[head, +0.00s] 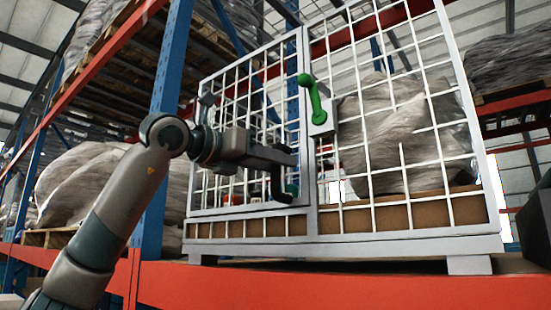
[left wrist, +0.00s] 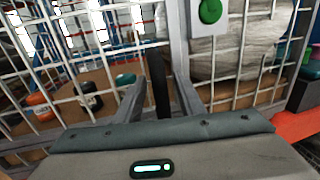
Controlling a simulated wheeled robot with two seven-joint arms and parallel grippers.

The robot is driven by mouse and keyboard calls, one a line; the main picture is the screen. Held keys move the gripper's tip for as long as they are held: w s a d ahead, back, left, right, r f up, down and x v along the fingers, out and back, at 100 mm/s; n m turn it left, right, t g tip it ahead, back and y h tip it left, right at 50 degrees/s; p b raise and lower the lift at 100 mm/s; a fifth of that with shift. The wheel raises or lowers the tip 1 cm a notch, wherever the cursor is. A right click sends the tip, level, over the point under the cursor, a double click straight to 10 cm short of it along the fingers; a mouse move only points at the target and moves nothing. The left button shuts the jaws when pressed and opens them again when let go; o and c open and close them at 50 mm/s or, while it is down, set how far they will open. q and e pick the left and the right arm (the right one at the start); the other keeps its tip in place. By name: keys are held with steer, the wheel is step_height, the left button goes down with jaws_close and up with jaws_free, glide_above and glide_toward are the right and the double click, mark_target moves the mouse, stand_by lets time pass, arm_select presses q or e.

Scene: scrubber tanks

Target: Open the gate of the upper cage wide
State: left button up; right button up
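The upper cage (head: 405,247) is a white mesh box on an orange beam. Its gate (head: 247,209) is the left mesh panel and looks shut or nearly so; I cannot tell if it is slightly ajar. A green latch lever (head: 312,98) points upward on a white block right of the gate's edge; its green end also shows in the left wrist view (left wrist: 210,11). My left gripper (head: 284,175) is at a dark upright handle (left wrist: 160,90) on the gate. In the left wrist view its fingers (left wrist: 161,98) stand either side of the handle, with gaps showing. My right gripper is out of view.
Inside the cage are an orange bottle (left wrist: 40,106), a dark bottle (left wrist: 89,97) and a teal item (left wrist: 125,78). A wrapped load (head: 405,140) fills the right side. A blue rack post (head: 168,75) stands just left of the gate. The orange beam (head: 330,282) runs below.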

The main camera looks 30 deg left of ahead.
arm_select(q)
steer(key=shift+w, duration=0.1)
steer(key=shift+c, duration=0.6)
jaws_close()
